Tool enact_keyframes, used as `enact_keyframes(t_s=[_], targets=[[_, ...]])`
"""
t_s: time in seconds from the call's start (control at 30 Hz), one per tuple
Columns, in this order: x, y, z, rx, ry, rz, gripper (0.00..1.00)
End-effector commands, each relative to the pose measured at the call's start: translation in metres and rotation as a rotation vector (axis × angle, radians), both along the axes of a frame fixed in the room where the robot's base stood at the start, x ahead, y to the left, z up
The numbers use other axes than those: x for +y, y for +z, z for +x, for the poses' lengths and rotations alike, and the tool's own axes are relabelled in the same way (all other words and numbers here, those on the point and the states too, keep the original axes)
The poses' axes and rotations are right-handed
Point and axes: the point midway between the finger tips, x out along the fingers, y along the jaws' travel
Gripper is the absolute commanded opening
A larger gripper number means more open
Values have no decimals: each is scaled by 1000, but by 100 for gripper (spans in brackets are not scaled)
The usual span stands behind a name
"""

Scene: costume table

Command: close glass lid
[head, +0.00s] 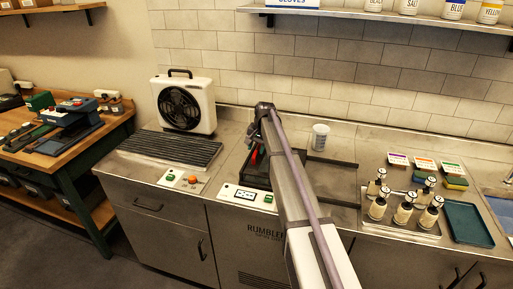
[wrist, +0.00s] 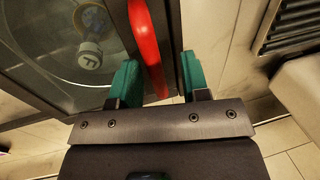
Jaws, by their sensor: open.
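The glass lid (wrist: 50,60) fills the left of the wrist view, a pane in a dark frame. Its red handle (wrist: 148,45) passes between the two green fingers of my gripper (wrist: 158,77). The fingers are open, with a gap visible on the handle's right; contact on its left is unclear. In the head view, a bit of the red handle (head: 254,157) shows beside my arm, above the counter marked Rumbler. My arm hides much of the lid and my fingertips there, so the lid's angle is hard to tell.
A pale round object (wrist: 89,52) shows through the glass. A white fan unit (head: 185,103) stands left by a dark grille (head: 168,148). A translucent cup (head: 320,137) stands behind my arm. Right are several bottles on a tray (head: 425,236) and a green tray (head: 469,225).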

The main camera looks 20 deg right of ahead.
Motion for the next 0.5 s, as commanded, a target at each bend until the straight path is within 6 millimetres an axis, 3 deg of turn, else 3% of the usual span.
enact_keyframes(t_s=[0.13,0.23,0.5], targets=[[-1,5,-1,1,0,-1,42],[-2,20,-2,1,0,-1,42],[-12,87,-9,0,0,0,42]])
